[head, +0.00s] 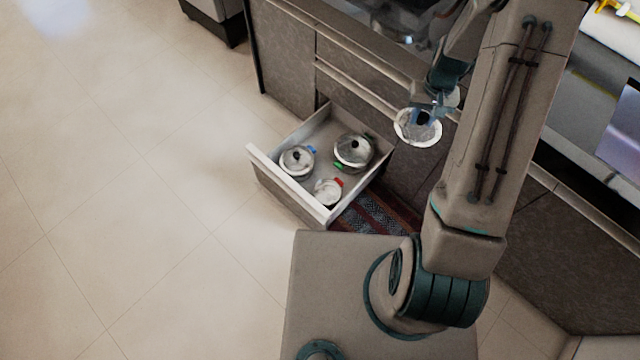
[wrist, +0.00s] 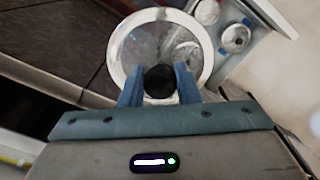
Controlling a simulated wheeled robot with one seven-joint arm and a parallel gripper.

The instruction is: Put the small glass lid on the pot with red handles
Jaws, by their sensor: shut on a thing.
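My gripper (wrist: 160,82) is shut on the black knob of a round glass lid (wrist: 124,48) with a pale rim. The lid also shows in the head view (head: 405,128), hanging in the air to the right of the open drawer. The pot with red handles (head: 327,193) stands in the drawer's front corner. No knob shows on it, and it appears uncovered. The held lid is well apart from this pot. In the wrist view the lid covers part of the scene below, though some shapes show through its glass.
The open drawer (head: 287,184) also holds a pot with blue handles (head: 296,162) and a larger pot with green handles (head: 352,153), both with black-knobbed lids. A countertop (head: 350,30) runs behind. A patterned rug (head: 372,217) lies below. Floor at left is clear.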

